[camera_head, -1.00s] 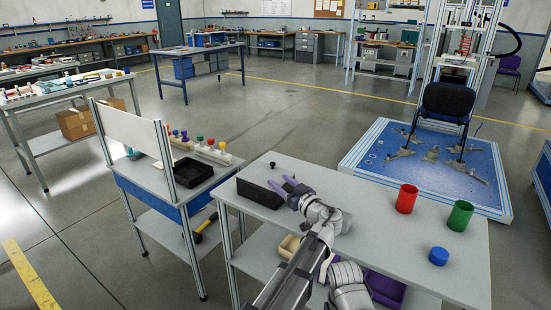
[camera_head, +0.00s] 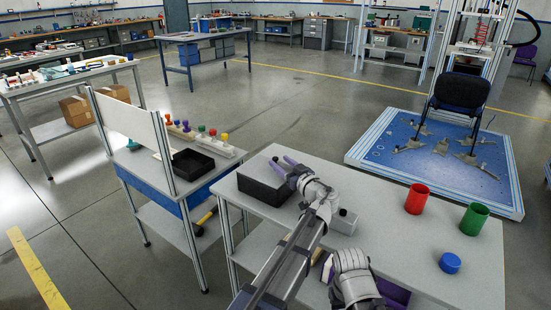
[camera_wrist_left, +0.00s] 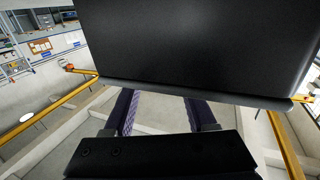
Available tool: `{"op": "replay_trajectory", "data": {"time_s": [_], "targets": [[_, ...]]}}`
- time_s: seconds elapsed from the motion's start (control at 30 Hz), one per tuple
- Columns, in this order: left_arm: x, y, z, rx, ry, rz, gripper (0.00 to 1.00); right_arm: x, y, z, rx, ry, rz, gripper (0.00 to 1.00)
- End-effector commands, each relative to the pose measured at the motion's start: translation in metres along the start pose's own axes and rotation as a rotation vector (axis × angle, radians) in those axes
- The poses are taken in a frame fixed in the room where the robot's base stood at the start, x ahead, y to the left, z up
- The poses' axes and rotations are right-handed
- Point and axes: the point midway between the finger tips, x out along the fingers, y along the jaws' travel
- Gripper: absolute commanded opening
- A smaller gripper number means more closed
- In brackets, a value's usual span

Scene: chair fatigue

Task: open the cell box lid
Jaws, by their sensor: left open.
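The black cell box (camera_head: 262,186) stands on the near grey table, toward its left end. My left gripper (camera_head: 284,166) reaches in from the bottom; its two purple fingers are apart with nothing between them, at the right part of the box's top. In the left wrist view a wide black panel (camera_wrist_left: 200,45) of the box fills the upper middle, just beyond the open purple fingers (camera_wrist_left: 158,105). Whether the fingers touch it, and whether the lid is raised, I cannot tell.
A red can (camera_head: 416,198), a green can (camera_head: 474,219) and a blue cap (camera_head: 450,262) stand on the table's right side. A grey block (camera_head: 343,221) is beside my arm. A side table holds a black tray (camera_head: 192,163). The table's middle right is clear.

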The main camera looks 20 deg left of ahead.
Motion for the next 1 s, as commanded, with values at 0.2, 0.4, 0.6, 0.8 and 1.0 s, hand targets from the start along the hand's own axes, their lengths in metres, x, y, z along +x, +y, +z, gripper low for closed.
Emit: {"op": "replay_trajectory", "data": {"time_s": [0.2,0.4,0.6,0.8,1.0], "targets": [[0.030,0.002,0.000,0.000,0.000,0.000,0.57,0.000,0.000,0.000,0.000,0.000,0.000,0.50],[0.041,0.000,0.000,0.000,0.000,0.000,0.57,0.000,0.000,0.000,0.000,0.000,0.000,0.50],[0.042,0.000,0.000,0.000,0.000,0.001,0.57,0.000,0.000,0.000,0.000,0.000,0.000,0.50],[0.041,0.000,0.000,0.000,0.000,0.001,0.42,0.000,0.000,0.000,0.000,0.000,0.000,0.50],[0.041,0.000,0.000,0.000,0.000,0.001,0.20,0.000,0.000,0.000,0.000,0.000,0.000,0.50]]}}
